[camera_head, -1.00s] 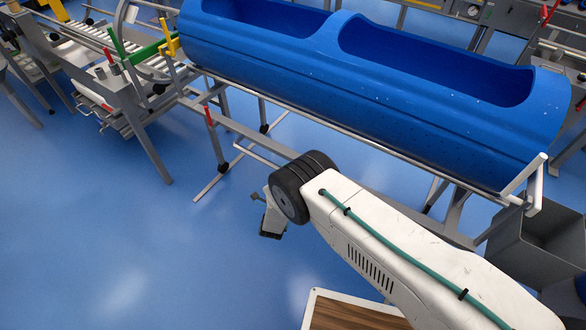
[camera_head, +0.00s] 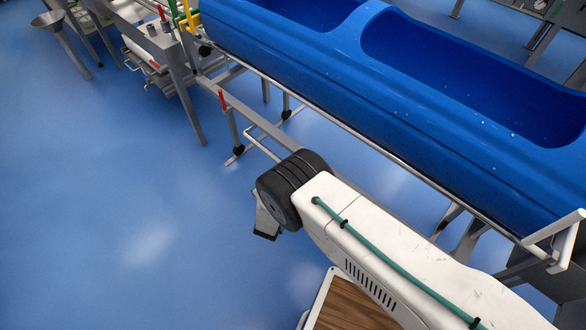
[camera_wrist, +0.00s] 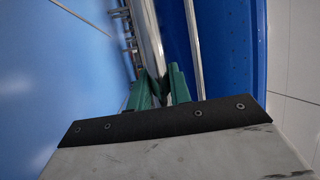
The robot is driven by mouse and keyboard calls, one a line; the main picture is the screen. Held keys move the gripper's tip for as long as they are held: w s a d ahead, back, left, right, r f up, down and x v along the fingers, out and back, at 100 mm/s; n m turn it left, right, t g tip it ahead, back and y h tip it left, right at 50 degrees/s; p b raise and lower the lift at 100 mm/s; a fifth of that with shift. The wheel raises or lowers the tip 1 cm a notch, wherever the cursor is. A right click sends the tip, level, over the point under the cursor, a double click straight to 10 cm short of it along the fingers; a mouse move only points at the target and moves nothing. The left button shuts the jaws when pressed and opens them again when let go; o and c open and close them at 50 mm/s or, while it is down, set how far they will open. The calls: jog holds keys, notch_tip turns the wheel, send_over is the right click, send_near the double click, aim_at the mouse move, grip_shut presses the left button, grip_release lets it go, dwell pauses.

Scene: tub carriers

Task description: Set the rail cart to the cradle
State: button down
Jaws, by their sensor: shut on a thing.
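A long blue tub body (camera_head: 330,75) with two openings lies on a grey rail frame (camera_head: 385,158); it appears to be the rail cart. Its blue side also fills the right of the wrist view (camera_wrist: 235,50). My gripper (camera_wrist: 160,88) shows there as two green fingers shut on a pale metal bar (camera_wrist: 149,35) running alongside the blue side. I cannot tell whether this bar belongs to the cart. In the head view my arm hides the fingers. I cannot clearly pick out the cradle; a grey stand (camera_head: 178,70) with coloured posts adjoins the tub's left end.
A red-tipped lever (camera_head: 222,99) and low frame legs (camera_head: 240,153) stand left of my arm. A grey funnel-shaped thing (camera_head: 48,20) is at the upper left. A white bracket (camera_head: 553,238) sticks out at the tub's right end. Blue floor (camera_head: 110,200) is open at the left.

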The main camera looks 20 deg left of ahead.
jog(key=shift+s, duration=0.15)
jog(key=c, duration=1.3)
grip_release()
jog(key=v, duration=0.8)
jog(key=shift+a, duration=0.1)
